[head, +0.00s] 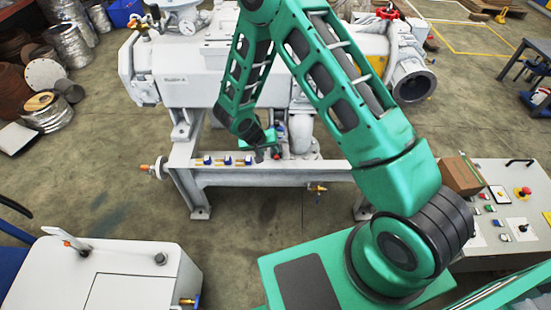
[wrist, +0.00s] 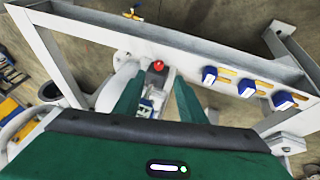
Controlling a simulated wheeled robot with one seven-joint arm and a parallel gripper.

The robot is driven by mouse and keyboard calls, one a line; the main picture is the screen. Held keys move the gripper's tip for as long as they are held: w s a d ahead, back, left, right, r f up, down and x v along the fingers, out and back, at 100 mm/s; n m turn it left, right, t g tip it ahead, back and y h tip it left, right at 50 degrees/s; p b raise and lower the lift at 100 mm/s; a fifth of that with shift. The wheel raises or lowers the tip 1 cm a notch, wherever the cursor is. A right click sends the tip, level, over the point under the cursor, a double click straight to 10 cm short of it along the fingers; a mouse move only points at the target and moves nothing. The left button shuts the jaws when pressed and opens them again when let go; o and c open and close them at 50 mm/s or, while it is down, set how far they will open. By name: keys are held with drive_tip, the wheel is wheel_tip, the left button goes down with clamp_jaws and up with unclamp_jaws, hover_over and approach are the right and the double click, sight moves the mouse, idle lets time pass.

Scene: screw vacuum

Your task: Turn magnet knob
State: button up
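A small red round knob (wrist: 158,66) shows in the wrist view, just beyond the fingertips and between them. I cannot tell for sure that it is the magnet knob. A small silver and blue fitting (wrist: 146,108) shows in the gap between the fingers. My gripper (wrist: 159,82) has its two green fingers apart, with nothing clearly held. In the head view my gripper (head: 267,152) hangs low over the white frame, beside the machine. My arm and gripper hide part of the fittings there.
A white frame beam (head: 270,176) carries several blue-handled valves, such as this one (wrist: 209,75). The white machine body (head: 185,75) stands behind the gripper. A control panel (head: 510,210) is at the right and a white cabinet (head: 110,275) at the lower left.

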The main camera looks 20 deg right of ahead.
sight(277, 159)
drive_tip(key=x, duration=1)
drive_tip(key=shift+w+d+f, duration=0.1)
drive_tip(key=shift+d+f, duration=0.1)
drive_tip(key=shift+f, duration=0.1)
